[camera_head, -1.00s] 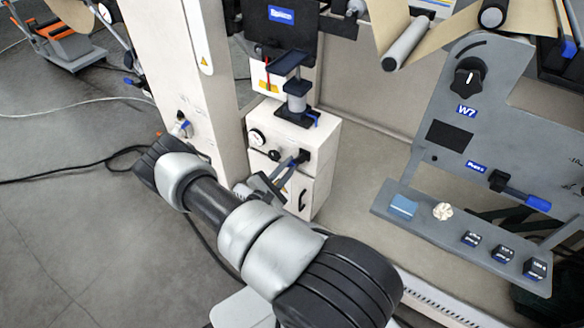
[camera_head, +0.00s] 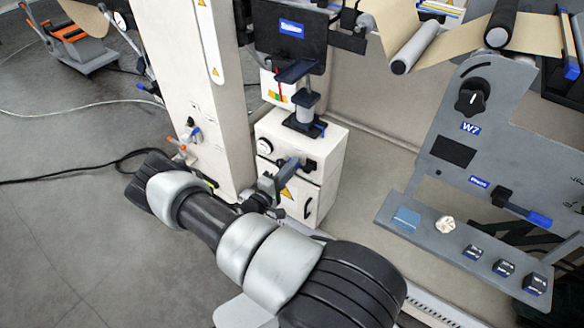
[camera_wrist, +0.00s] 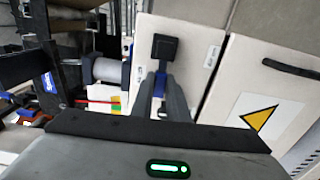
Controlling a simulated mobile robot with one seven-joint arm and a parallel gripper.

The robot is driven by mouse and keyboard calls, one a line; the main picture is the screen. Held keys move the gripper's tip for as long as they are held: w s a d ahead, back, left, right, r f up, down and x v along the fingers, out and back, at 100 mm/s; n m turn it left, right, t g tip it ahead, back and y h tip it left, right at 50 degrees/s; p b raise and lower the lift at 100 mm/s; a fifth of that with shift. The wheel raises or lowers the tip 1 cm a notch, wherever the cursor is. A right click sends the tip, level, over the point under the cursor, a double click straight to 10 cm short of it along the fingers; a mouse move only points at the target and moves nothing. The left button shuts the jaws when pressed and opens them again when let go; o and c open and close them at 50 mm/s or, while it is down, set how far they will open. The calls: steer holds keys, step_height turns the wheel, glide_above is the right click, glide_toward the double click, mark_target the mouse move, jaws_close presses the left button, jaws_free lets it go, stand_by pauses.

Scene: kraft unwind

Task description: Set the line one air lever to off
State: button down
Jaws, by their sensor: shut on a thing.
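A lever with a black square hub (camera_wrist: 165,47) and a blue handle (camera_wrist: 160,84) is on the front of the white cabinet (camera_wrist: 265,75). In the wrist view the handle runs down from the hub between my two grey fingers. My gripper (camera_wrist: 163,82) is shut on this handle. In the head view my gripper (camera_head: 290,167) reaches the cabinet front from the lower left, and the hub (camera_head: 309,164) shows just past the fingertips. The fingers hide most of the handle there. I cannot read any label or off mark for this lever.
A black post fixture (camera_head: 305,105) stands on top. Another blue-handled lever (camera_head: 522,207) is on the grey panel at right. A white column (camera_head: 190,80) stands left.

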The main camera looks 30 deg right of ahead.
steer(key=shift+r+m, duration=0.15)
steer(key=shift+m, duration=0.15)
steer(key=c, duration=1.7)
jaws_free()
steer(key=shift+a, duration=0.1)
steer(key=p+v, duration=0.1)
steer(key=v, duration=1.6)
steer(key=shift+s+a+p, duration=0.15)
steer(key=shift+p, duration=0.25)
